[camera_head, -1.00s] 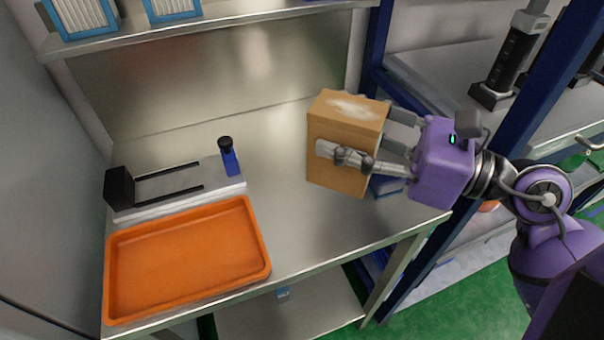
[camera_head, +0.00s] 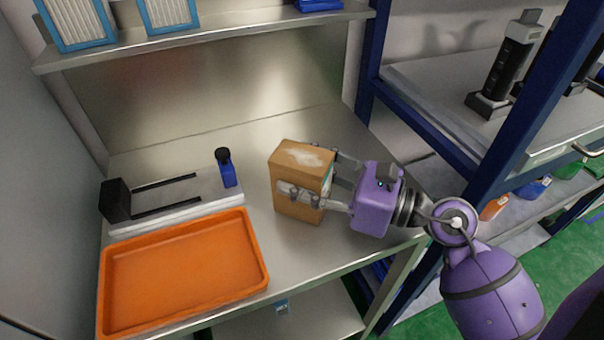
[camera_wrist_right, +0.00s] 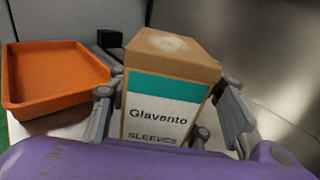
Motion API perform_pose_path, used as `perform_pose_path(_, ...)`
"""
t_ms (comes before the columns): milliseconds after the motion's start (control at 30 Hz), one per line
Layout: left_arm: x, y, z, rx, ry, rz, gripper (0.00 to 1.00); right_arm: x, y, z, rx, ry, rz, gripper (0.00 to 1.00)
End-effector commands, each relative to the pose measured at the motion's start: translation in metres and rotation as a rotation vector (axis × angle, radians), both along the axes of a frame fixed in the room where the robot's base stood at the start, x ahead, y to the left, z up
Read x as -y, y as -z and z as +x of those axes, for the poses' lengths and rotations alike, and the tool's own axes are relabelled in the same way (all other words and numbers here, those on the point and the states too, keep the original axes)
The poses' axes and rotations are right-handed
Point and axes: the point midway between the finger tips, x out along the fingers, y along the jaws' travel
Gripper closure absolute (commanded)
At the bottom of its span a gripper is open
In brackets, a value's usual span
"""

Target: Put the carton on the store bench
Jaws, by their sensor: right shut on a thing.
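The carton (camera_head: 296,187) is a brown cardboard box with a pale patch on top. In the right wrist view the carton (camera_wrist_right: 168,95) shows a white and teal label reading "Glavento SLEEVES". My right gripper (camera_head: 313,180) is shut on it, one finger on the near side and one on the far side. The carton is upright, over or on the metal bench (camera_head: 330,235); I cannot tell whether its bottom touches the surface. My left gripper is not in view.
An orange tray (camera_head: 182,222) lies at the bench's front left. Behind it is a grey fixture with a black block (camera_head: 115,199) and a blue bottle (camera_head: 227,168). A shelf (camera_head: 210,38) with filters hangs above. A blue-framed rack (camera_head: 455,155) stands at right. The back of the bench is clear.

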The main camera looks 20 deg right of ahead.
Motion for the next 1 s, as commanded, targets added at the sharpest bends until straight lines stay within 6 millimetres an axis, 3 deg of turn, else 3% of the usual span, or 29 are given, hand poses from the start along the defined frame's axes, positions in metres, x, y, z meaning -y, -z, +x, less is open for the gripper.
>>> perform_pose_path(167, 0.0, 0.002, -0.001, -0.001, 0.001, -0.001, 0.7, 0.0, 0.003, 0.0, 0.001, 0.0, 0.001, 0.92)
perform_pose_path(200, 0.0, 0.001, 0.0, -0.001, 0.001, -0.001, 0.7, 0.0, 0.003, 0.0, 0.0, 0.0, 0.0, 0.5)
perform_pose_path(300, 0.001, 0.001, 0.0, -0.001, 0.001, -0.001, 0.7, 0.0, 0.002, 0.0, 0.0, 0.0, 0.0, 0.37)
perform_pose_path(700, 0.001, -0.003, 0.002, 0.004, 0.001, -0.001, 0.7, 0.0, -0.003, 0.0, 0.001, 0.0, 0.0, 0.35)
perform_pose_path(1000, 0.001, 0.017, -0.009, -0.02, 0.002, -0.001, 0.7, 0.041, 0.005, -0.038, -0.006, 0.003, -0.004, 0.35)
